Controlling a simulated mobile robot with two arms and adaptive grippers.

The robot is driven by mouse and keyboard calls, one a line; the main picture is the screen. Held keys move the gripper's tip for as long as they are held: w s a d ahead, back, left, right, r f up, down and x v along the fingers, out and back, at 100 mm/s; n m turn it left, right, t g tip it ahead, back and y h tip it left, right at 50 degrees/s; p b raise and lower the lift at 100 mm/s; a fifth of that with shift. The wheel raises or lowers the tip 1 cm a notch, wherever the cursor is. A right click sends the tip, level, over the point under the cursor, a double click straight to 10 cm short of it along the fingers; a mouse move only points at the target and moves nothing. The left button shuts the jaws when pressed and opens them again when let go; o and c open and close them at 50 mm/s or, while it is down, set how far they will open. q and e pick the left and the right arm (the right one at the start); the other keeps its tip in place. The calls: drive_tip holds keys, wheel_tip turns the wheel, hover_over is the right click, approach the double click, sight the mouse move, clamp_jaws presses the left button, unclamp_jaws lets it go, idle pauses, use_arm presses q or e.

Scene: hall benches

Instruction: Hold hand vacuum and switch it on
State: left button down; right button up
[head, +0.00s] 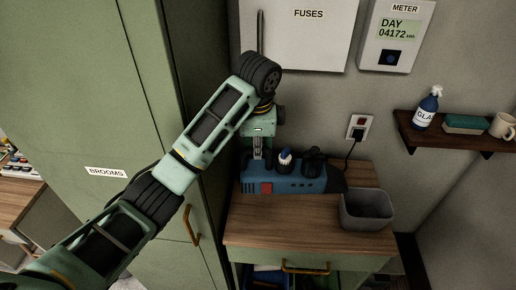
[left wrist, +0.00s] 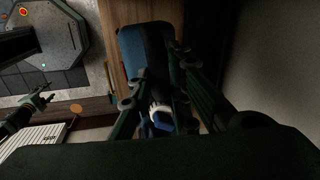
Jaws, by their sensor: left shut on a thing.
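The hand vacuum (head: 310,184) is a blue body with a dark nose at its right end, lying on the wooden cabinet top. A red switch (head: 266,188) is on its near side. Dark round parts and a white-and-blue part (head: 285,158) show at its top. My left gripper (head: 258,154) points down at the vacuum's left part and is shut on it; the exact grip is partly hidden. In the left wrist view the blue body (left wrist: 145,42) lies beyond the fingers. What looks like my right gripper (left wrist: 43,97) shows small at the left there, away from the vacuum.
A grey open bin (head: 366,211) stands at the cabinet's right edge, close to the vacuum's nose. A wall socket (head: 360,127) with a black cord is behind. A shelf (head: 455,134) holds a spray bottle, a sponge and a mug. A tall green locker (head: 105,120) stands left.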

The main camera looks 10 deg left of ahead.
use_arm(q)
drive_tip(key=shift+r, duration=0.1)
wheel_tip(320, 180, down, 18)
drive_tip(key=shift+w+r, duration=0.15)
drive_tip(key=shift+r, duration=0.05)
idle(0.3)
idle(0.5)
drive_tip(key=c, duration=1.9)
unclamp_jaws()
drive_tip(key=shift+f, duration=0.15)
clamp_jaws()
drive_tip(key=shift+s+f, duration=0.1)
drive_tip(key=shift+s, duration=0.1)
